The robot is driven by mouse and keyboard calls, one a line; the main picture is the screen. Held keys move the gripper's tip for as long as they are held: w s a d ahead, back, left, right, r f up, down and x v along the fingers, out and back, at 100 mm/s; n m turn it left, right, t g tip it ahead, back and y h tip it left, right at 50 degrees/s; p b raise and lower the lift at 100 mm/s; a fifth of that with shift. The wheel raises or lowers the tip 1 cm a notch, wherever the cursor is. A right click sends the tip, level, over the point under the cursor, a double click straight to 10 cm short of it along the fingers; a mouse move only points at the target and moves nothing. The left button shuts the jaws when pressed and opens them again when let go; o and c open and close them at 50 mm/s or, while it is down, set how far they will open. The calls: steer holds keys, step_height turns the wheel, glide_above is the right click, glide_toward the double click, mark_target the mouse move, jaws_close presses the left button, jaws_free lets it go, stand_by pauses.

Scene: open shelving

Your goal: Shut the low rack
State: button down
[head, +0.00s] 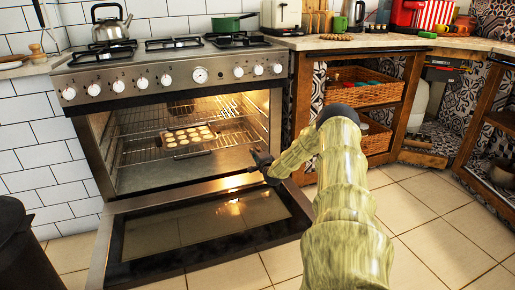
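The oven (180,65) stands at left centre with its door (205,225) swung down open and its inside lit. A wire rack (140,150) crosses the cavity and bears a tray of round pale cookies (188,140). I cannot tell how far this rack is slid out, or whether another rack lies below it. My gripper (258,160) is dark and small in the view, at the right side of the oven opening, above the door's hinge end. It appears to hold nothing, but its finger opening is unclear.
My arm reaches in from the lower right. A wooden cabinet with wicker baskets (366,92) stands close right of the oven. A kettle (112,28) and green pan (228,22) sit on the hob. Tiled floor (430,230) is clear at right.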

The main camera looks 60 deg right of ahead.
steer(key=p+v, duration=0.4)
steer(key=v, duration=0.4)
steer(key=shift+s+d+r, duration=0.15)
steer(key=shift+s+r, duration=0.1)
steer(key=shift+s, duration=0.1)
